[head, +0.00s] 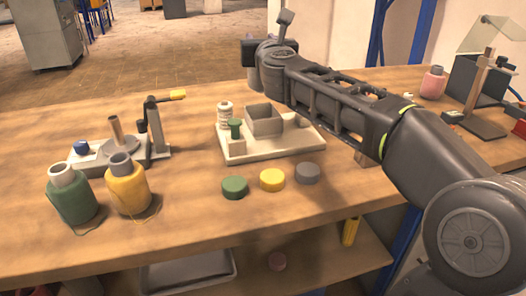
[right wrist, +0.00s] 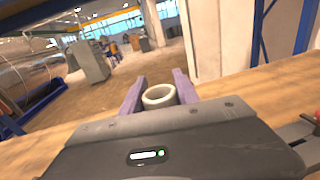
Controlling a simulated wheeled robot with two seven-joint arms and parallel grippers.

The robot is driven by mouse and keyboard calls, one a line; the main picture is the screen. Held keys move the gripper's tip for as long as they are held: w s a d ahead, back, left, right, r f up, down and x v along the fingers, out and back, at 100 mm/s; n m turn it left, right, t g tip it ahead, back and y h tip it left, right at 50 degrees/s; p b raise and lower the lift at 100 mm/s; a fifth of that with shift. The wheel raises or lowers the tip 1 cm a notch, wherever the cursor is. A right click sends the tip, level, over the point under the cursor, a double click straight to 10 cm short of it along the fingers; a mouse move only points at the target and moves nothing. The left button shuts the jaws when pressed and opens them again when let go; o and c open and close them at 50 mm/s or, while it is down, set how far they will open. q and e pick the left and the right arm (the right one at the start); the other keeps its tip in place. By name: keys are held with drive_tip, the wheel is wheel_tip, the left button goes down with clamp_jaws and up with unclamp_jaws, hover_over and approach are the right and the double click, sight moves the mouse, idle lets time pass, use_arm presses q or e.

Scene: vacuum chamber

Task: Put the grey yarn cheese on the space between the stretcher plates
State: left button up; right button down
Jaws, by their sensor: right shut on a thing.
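My right gripper (right wrist: 160,88) is shut on a round thing with a pale ring-shaped rim and a grey hollow, which I take for the grey yarn cheese (right wrist: 158,95). The gripper body hides its lower part. In the head view my right arm reaches in from the right, and its gripper (head: 252,70) is held up near the table's far edge, behind the pale board. The held thing is mostly hidden there. I cannot make out with certainty which parts are the stretcher plates. My left gripper is not in view.
Green (head: 70,197) and yellow (head: 128,188) yarn cheeses stand front left, before a stand with a peg (head: 116,132). A pale board (head: 240,153) carries a box and a spool. Green, yellow and grey discs (head: 307,173) lie before it. A pink cheese (head: 432,85) stands at the right.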

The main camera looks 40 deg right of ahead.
sight(261, 85)
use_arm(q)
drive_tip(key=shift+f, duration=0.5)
use_arm(e)
drive_tip(key=shift+f, duration=0.45)
wheel_tip(261, 85, down, 6)
drive_tip(key=b, duration=0.4)
drive_tip(key=shift+f, duration=0.2)
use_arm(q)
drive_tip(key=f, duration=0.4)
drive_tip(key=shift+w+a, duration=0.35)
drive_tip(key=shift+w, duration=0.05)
use_arm(e)
drive_tip(key=shift+r, duration=0.1)
drive_tip(key=shift+f+b, duration=1.25)
drive_tip(key=shift+f, duration=0.75)
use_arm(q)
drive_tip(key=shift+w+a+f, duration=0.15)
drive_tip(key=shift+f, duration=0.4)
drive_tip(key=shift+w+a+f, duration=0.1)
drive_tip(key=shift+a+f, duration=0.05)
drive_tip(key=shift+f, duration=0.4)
